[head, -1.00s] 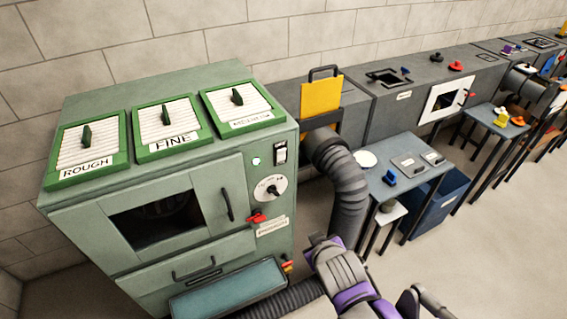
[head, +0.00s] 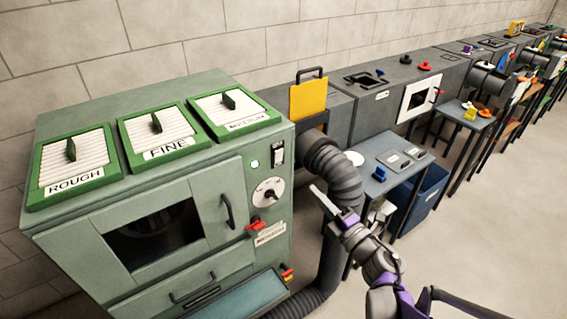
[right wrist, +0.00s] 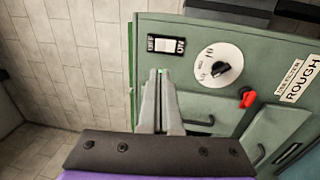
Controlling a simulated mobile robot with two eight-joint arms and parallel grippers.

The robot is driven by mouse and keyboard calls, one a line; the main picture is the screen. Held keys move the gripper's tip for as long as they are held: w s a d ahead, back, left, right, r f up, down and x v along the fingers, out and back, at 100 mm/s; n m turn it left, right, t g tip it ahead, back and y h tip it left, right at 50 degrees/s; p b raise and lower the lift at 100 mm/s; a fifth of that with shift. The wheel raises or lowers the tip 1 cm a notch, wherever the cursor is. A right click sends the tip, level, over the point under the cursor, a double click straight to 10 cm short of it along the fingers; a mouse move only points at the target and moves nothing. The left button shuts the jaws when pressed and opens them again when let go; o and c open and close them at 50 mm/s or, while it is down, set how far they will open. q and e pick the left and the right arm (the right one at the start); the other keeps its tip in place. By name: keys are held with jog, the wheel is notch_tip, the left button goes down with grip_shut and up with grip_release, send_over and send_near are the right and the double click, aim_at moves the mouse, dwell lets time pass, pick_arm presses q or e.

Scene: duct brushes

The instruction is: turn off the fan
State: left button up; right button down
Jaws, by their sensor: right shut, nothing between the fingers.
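In the right wrist view the switch (right wrist: 166,45) shows OFF and ON labels. A lit green lamp (head: 255,164) is left of it and a white dial (head: 268,191) with a black knob is below. My right gripper (head: 316,190) is shut and empty, in front of the cabinet's right side. In the right wrist view its closed fingers (right wrist: 161,75) point toward the panel, with their tips just below the switch plate. My left gripper is not in view.
A red lever (head: 255,226) sticks out below the dial. A dark ribbed hose (head: 340,215) runs beside the cabinet, and a yellow plate (head: 309,99) stands above it. A small table (head: 385,185) with a blue bin stands to the right. Open floor lies at lower right.

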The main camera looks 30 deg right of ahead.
aim_at(279, 153)
jog(key=w, duration=0.4)
jog(key=w+r+p, duration=0.1)
jog(key=w, duration=0.4)
jog(key=w+a, duration=0.1)
jog(key=w, duration=0.4)
jog(key=shift+r, duration=0.35)
jog(key=shift+w+r, duration=0.15)
jog(key=shift+w, duration=0.1)
jog(key=shift+s, duration=0.15)
